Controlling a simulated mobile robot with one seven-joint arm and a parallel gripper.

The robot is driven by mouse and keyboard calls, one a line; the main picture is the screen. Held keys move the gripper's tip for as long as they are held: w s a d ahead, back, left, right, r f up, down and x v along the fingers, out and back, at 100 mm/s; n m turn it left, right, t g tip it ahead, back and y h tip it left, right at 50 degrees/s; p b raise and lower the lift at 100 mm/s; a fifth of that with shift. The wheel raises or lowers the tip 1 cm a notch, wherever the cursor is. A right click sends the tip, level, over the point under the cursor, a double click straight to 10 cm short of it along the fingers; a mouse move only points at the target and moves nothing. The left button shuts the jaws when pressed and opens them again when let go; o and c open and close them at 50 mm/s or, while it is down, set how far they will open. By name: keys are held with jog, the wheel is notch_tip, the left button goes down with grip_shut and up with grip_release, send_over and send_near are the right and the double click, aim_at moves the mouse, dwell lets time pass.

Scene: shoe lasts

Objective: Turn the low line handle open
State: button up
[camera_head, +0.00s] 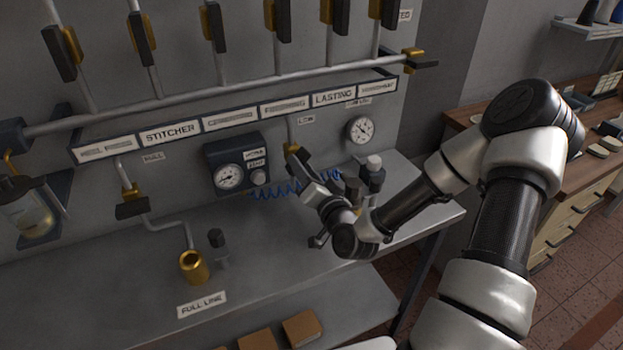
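The low line comes down below the label strip, beside a small label that seems to read LOW (306,120). Its brass valve (292,147) shows just above my gripper. A dark block at the valve looks like the low line handle (299,163), but it merges with the dark parts of my gripper. My gripper (308,177) reaches in from the right, with its tip at or very near this handle. Whether it touches the handle, and whether its fingers are open or shut, cannot be made out.
A gauge box (238,163) is left of my gripper, with a blue coiled hose (280,190) behind it. A round gauge (361,130) and a dark fitting (372,174) are close on the right. The full line handle (132,207) is farther left, above the bench (90,290).

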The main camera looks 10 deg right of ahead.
jog(key=s+d+p, duration=0.3)
jog(key=s+p, duration=0.6)
jog(key=s, duration=0.8)
jog(key=shift+d, duration=0.2)
